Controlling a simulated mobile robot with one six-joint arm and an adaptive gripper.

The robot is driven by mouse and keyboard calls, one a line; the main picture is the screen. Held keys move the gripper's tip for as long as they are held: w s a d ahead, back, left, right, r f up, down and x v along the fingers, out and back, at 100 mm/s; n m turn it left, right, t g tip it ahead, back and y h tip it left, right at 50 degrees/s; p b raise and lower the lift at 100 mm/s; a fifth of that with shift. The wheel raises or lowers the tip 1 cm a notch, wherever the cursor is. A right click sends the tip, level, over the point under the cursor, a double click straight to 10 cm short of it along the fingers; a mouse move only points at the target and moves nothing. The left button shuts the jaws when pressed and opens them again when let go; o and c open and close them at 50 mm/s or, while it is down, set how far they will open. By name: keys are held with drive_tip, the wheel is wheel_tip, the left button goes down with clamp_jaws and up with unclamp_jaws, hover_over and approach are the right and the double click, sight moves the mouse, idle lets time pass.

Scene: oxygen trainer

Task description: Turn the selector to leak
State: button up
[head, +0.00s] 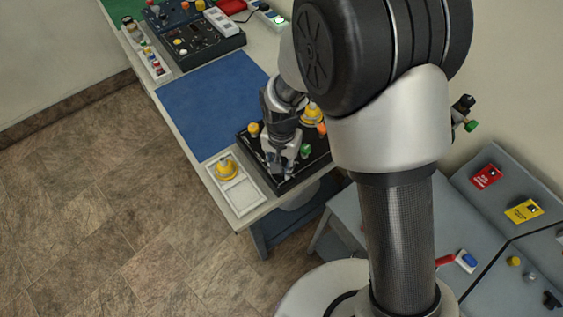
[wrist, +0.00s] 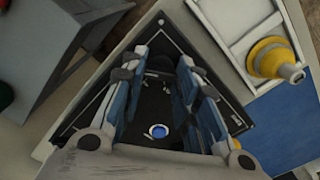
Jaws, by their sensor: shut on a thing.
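The black trainer panel (head: 290,184) lies at the near end of the bench, and it fills the middle of the wrist view (wrist: 108,75). My gripper (head: 277,164) points down at the panel's front left part. In the wrist view my gripper (wrist: 160,72) has its two blue-padded fingers on either side of a small dark knob, which I take to be the selector (wrist: 160,63). The fingers are closed on it. The fingers hide most of the selector, and I cannot read its marks or its setting. A blue round part with a pale ring (wrist: 158,131) shows between the fingers.
A white tray (head: 245,204) with a yellow cone-shaped part (head: 226,169) sits left of the panel. Yellow, green (head: 304,150) and orange parts stand on the panel close to my gripper. A blue mat (head: 208,105) lies clear behind. Other control boxes (head: 205,45) stand farther back.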

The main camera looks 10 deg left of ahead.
drive_tip(key=shift+m, duration=0.3)
idle(0.4)
drive_tip(key=o, duration=1.1)
drive_tip(key=shift+c, duration=0.2)
wheel_tip(320, 180, up, 12)
